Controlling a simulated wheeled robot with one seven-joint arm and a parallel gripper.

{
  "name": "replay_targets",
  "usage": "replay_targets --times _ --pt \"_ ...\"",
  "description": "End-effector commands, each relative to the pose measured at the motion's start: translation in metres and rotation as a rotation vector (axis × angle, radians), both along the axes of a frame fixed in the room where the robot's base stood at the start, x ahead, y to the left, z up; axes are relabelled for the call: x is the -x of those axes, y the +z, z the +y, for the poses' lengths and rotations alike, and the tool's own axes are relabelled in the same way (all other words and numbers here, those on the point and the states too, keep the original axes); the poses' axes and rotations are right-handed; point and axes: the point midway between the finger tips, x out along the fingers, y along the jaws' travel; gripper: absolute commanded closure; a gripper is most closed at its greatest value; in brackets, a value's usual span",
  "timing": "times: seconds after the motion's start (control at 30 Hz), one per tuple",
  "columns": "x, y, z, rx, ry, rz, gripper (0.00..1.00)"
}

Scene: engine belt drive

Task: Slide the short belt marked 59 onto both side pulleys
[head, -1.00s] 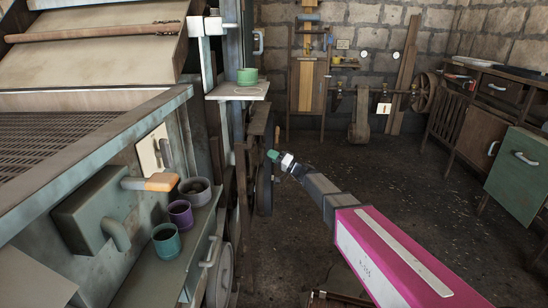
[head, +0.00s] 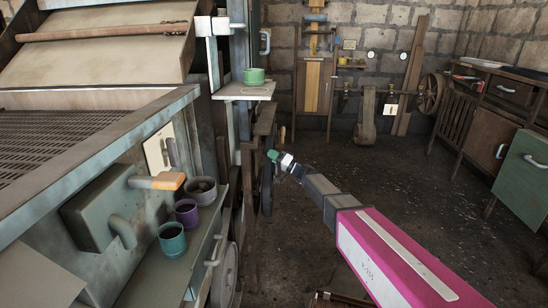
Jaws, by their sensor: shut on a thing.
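My gripper (head: 276,158) is small and far off in the head view, at the end of my arm, beside the machine's right side. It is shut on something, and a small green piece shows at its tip. I cannot tell what it holds. A dark upright wheel or ring (head: 266,188) shows just below and left of the tip; whether the two touch is unclear. A grey round wheel (head: 226,277) sits low on the machine's near side. I cannot make out the short belt or its 59 mark, nor tell which wheels are the side pulleys.
The machine (head: 100,190) fills the left, with a ledge carrying several cups (head: 172,239). A green mug (head: 254,76) stands on a small shelf (head: 244,93). A shaft with a wheel (head: 431,92) is at the back wall; cabinets (head: 487,135) line the right.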

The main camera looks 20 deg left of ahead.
Motion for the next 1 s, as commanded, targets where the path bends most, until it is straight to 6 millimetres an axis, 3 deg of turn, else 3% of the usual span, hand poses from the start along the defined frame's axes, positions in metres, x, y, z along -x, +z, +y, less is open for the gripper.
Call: replay_targets --times 0.67,0.7,0.77,0.8,1.0 --pt "0.0004 -0.0029 0.0044 0.002 0.006 -0.002 1.00" --pt "0.0005 -0.0031 0.0043 0.002 0.006 -0.002 0.77" --pt "0.0006 -0.0031 0.0042 0.002 0.006 -0.002 0.57" --pt "0.0004 -0.0030 0.0041 0.002 0.004 -0.002 0.54" --pt "0.0003 -0.0033 0.0034 0.003 0.003 -0.002 0.54"
